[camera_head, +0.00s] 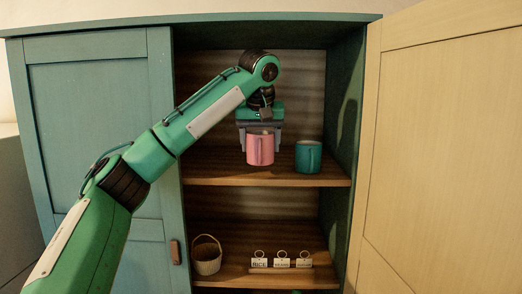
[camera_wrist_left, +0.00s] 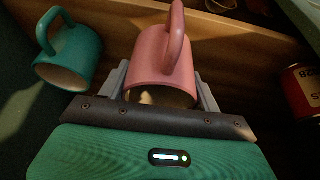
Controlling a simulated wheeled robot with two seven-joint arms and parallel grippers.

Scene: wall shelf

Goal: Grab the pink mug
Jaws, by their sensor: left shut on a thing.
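The pink mug (camera_head: 260,150) is at the upper shelf of the cabinet, upright, with its handle facing the head camera. My left gripper (camera_head: 260,142) comes down from above and is shut on the mug, one grey finger on each side. In the left wrist view the pink mug (camera_wrist_left: 165,60) sits between the two fingers (camera_wrist_left: 160,84), its handle pointing up in the picture. I cannot tell whether its base touches the shelf. My right gripper is in neither view.
A teal mug (camera_head: 308,157) stands on the upper shelf (camera_head: 225,172), close to the right of the pink mug. The cabinet's right door (camera_head: 450,150) is open. A basket (camera_head: 206,256) and labelled tags (camera_head: 282,263) are on the lower shelf. A red can (camera_wrist_left: 302,92) shows in the wrist view.

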